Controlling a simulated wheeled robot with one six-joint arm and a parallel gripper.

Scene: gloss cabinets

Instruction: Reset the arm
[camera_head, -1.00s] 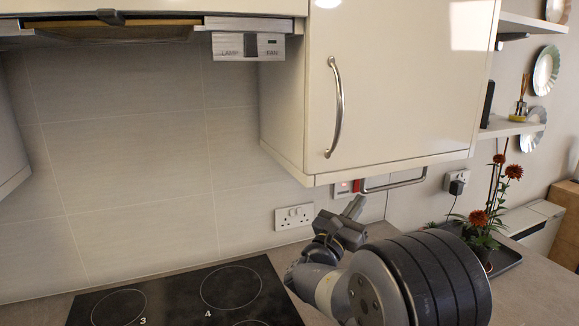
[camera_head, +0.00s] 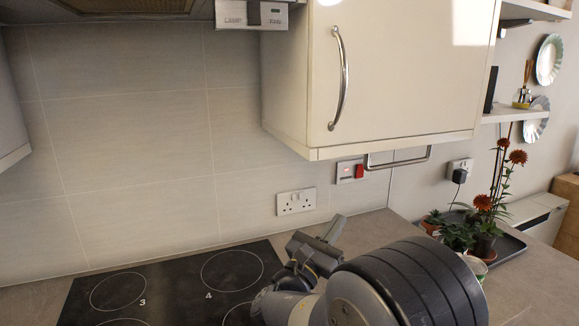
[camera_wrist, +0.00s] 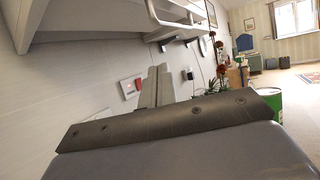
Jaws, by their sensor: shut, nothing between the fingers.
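My gripper (camera_head: 333,229) is at the end of my arm, low in front of the tiled wall and above the counter by the hob. In the wrist view my gripper (camera_wrist: 155,86) shows its two fingers together with nothing between them. It points towards the wall and the shelves. It touches nothing that I can see. My arm's large dark joint hides part of the counter in the head view.
A gloss wall cabinet (camera_head: 400,75) with a vertical handle hangs above my arm. A black hob (camera_head: 180,285) lies at left. Potted red flowers (camera_head: 495,205) stand on a dark tray (camera_head: 510,245) at right. A double socket (camera_head: 296,202) is on the wall.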

